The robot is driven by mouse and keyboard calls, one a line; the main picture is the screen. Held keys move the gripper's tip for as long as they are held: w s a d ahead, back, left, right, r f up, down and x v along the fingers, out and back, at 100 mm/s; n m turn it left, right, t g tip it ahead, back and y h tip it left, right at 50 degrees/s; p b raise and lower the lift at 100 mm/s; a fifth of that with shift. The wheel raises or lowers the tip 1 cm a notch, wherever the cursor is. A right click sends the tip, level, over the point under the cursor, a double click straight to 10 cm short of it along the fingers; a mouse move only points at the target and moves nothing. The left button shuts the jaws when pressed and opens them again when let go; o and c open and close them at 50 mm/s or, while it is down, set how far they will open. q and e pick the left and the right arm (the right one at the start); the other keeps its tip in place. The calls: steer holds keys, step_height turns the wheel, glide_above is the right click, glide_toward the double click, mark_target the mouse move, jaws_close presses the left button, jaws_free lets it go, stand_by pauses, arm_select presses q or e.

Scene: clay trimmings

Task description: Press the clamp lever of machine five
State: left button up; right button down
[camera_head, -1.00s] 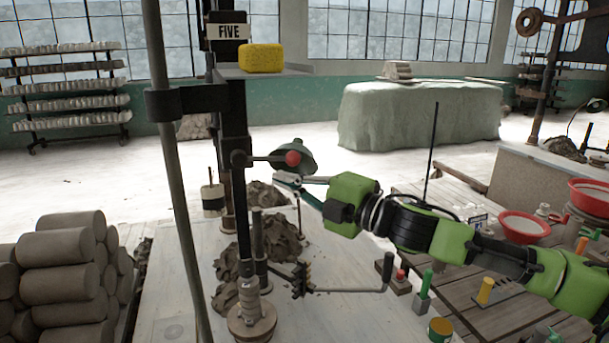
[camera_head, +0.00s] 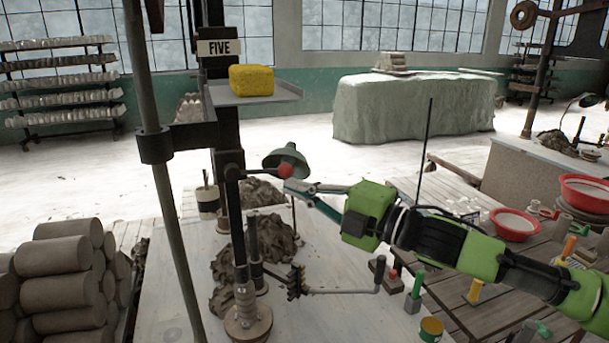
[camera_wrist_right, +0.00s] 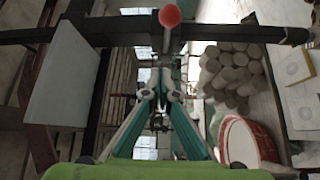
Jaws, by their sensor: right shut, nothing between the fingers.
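Machine five is a black column (camera_head: 229,128) with a FIVE sign (camera_head: 219,48). A short lever with a red ball knob (camera_head: 285,170) juts right from a joint on it, roughly level. The knob also shows in the right wrist view (camera_wrist_right: 169,15), above the fingers. My right gripper (camera_head: 290,187) is shut and empty, its fingertips just below and right of the knob in the head view. Its fingers meet in the right wrist view (camera_wrist_right: 160,88). I cannot tell whether they touch the knob; a gap shows in the wrist view. My left gripper is not in view.
A yellow sponge (camera_head: 251,80) lies on the shelf (camera_head: 285,92). A green lamp shade (camera_head: 282,157) is close behind the knob. A grey pole (camera_head: 166,220) stands left. Clay trimmings (camera_head: 272,240) and a crank handle (camera_head: 340,291) lie lower. Stacked clay rolls (camera_head: 65,280) are at left.

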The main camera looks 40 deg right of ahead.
steer(key=shift+s+d+r+p, duration=0.1)
steer(key=shift+s+r+p, duration=0.2)
steer(key=shift+s, duration=0.2)
steer(key=shift+s+r+p, duration=0.2)
steer(key=shift+s+r, duration=0.05)
steer(key=shift+s, duration=0.2)
